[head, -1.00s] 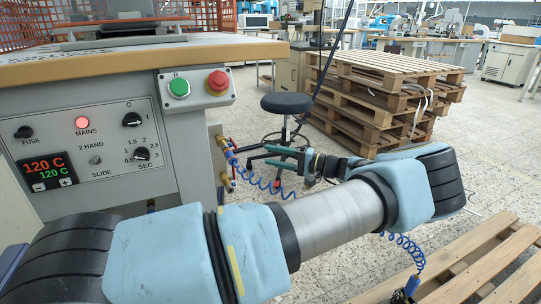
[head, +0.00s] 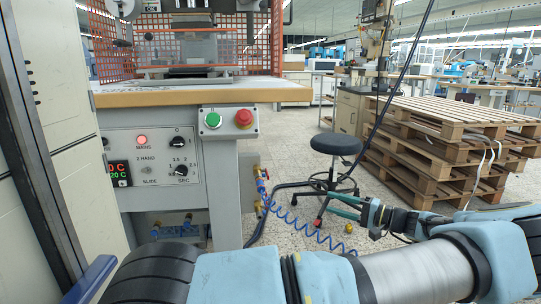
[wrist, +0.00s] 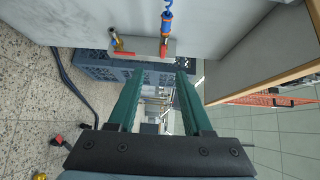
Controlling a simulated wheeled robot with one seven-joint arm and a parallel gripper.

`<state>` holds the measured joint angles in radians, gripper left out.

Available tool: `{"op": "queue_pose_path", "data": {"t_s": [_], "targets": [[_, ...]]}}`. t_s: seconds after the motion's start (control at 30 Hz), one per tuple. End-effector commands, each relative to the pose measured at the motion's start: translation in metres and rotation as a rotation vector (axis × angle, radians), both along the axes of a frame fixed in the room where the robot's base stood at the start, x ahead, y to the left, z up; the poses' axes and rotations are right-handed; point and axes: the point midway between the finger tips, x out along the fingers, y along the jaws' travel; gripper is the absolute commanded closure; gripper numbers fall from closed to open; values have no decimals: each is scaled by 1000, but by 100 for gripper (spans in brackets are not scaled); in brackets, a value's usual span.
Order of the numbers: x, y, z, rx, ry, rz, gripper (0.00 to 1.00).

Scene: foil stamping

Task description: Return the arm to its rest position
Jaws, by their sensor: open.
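My gripper (head: 329,206) shows in the head view at the end of my blue and grey arm, pointing left, in front of the black stool. Its two teal fingers are apart, with nothing held between them. In the wrist view my gripper (wrist: 159,80) is also open and empty. Beyond the fingertips there are the machine's side, a blue crate (wrist: 95,68) and hose fittings (wrist: 166,28). My arm runs across the bottom of the head view, bent at the right.
The stamping machine (head: 225,180) with its wooden-edged table stands at left. A black stool (head: 336,144) is close behind my gripper. Stacked pallets (head: 440,165) stand at right. A blue coiled hose (head: 300,228) hangs near the machine.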

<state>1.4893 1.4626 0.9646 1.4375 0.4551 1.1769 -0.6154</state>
Motion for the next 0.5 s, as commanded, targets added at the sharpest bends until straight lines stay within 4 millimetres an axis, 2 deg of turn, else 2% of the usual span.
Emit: {"op": "queue_pose_path", "data": {"t_s": [0.27,0.5], "targets": [[7,50,-8,-90,109,110,50],[3,112,-21,-237,257,250,50]]}}
